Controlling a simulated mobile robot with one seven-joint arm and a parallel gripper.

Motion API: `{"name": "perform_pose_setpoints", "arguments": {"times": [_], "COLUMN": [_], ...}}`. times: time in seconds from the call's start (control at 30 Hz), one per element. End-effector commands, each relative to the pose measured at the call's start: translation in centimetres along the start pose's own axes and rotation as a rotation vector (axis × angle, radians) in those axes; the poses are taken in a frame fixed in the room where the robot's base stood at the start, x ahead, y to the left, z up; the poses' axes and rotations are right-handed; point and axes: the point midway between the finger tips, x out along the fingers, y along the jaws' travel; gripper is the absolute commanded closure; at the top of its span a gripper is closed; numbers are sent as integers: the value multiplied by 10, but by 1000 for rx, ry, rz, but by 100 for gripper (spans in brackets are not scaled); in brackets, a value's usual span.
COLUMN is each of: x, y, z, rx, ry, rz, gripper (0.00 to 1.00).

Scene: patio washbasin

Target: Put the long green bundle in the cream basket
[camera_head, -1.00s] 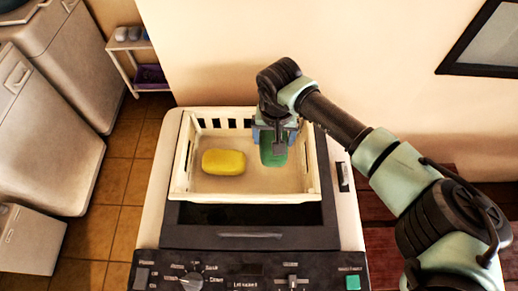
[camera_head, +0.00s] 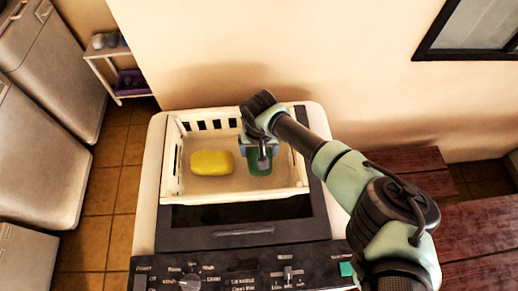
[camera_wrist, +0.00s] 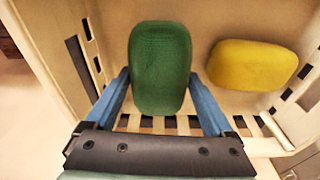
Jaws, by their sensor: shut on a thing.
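The long green bundle (camera_head: 260,169) is between the blue fingers of my gripper (camera_head: 258,152), inside the outline of the cream basket (camera_head: 236,196), in its right part. In the wrist view the green bundle (camera_wrist: 160,62) is a rounded block with my gripper's (camera_wrist: 160,80) fingers on either side of it. My gripper is shut on it. The basket's slatted walls (camera_wrist: 50,60) surround it in that view. Whether the bundle's underside touches the basket floor is hidden.
A yellow bundle (camera_head: 212,162) lies on the basket floor to the left of the green one. The basket stands on a machine with a dark control panel (camera_head: 230,273). A wall (camera_head: 300,50) rises behind, and wooden boards (camera_head: 485,228) lie to the right.

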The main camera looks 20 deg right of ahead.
Motion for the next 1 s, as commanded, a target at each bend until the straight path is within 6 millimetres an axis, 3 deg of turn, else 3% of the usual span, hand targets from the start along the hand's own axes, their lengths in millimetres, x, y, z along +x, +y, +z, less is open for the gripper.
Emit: {"name": "perform_pose_setpoints", "arguments": {"times": [0.5,0.53,0.6,1.0], "x": [10,10,10,1], "y": [0,0,0,0], "z": [1,2,2,0], "rx": [1,1,1,2], "ry": [0,-1,-1,-1], "rz": [-1,0,0,-1], "gripper": [88,11,0,0]}}
